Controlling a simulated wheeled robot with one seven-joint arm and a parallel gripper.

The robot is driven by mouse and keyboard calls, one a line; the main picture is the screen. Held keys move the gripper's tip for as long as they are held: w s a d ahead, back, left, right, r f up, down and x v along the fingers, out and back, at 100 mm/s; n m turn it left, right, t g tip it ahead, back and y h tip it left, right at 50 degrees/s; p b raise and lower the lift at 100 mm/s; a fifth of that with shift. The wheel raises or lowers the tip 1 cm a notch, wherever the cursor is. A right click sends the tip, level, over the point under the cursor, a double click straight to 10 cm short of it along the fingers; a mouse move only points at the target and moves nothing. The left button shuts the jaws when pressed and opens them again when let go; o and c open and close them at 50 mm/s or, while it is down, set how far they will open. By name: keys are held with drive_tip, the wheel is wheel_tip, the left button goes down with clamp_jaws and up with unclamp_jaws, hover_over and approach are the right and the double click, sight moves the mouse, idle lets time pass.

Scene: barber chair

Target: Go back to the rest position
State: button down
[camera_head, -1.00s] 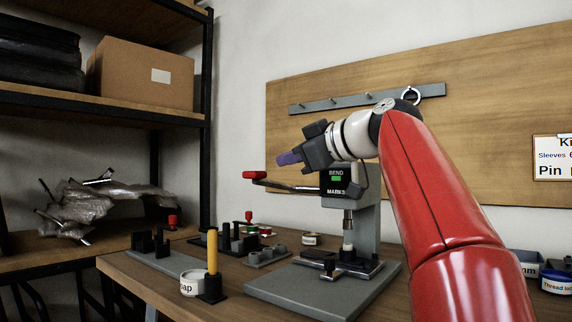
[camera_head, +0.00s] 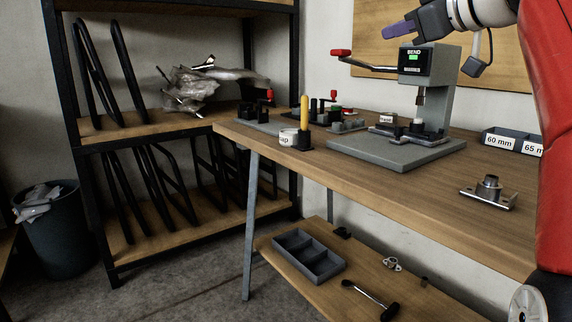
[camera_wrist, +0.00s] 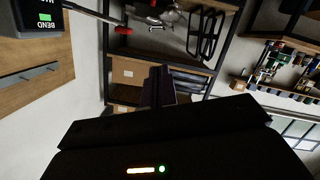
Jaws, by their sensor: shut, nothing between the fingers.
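My gripper (camera_head: 384,31) is at the top of the head view, with its purple fingertips pointing left and shut with nothing between them. It is above and a little left of the grey press (camera_head: 447,98) with the BEND display, in the air and seemingly clear of it. My red arm fills the right edge of the head view. In the wrist view my gripper's dark fingers (camera_wrist: 158,86) point toward the shelving, and the press head (camera_wrist: 38,22) shows at the upper left.
The press stands on a wooden workbench (camera_head: 400,190) with a red-handled lever (camera_head: 341,53), a yellow-handled tool (camera_head: 304,110) and a metal bracket (camera_head: 488,192). A lower shelf holds a grey divided tray (camera_head: 308,256). Black shelving (camera_head: 110,273) and a bin (camera_head: 55,235) stand left. Open floor lies between.

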drive_tip(key=s+a+f+m+g+h+p, duration=0.2)
drive_tip(key=s+a+f+m, duration=0.1)
drive_tip(key=f, duration=0.5)
drive_tip(key=s+a+f+m+g+h+p, duration=0.2)
drive_tip(key=s+a+f+m, duration=0.1)
drive_tip(key=f, duration=0.5)
drive_tip(key=s+d+f+m+g+h+p, duration=0.1)
drive_tip(key=s+f+m+g+h, duration=0.1)
drive_tip(key=s+f, duration=0.7)
drive_tip(key=s+d+f+m+g+h+p, duration=0.1)
drive_tip(key=s+f+m+g+p, duration=0.1)
drive_tip(key=s+f, duration=0.8)
wheel_tip(320, 180, down, 5)
drive_tip(key=shift+d+f+m+h, duration=0.1)
drive_tip(key=shift+d+m+h, duration=0.1)
drive_tip(key=shift+m+h, duration=0.2)
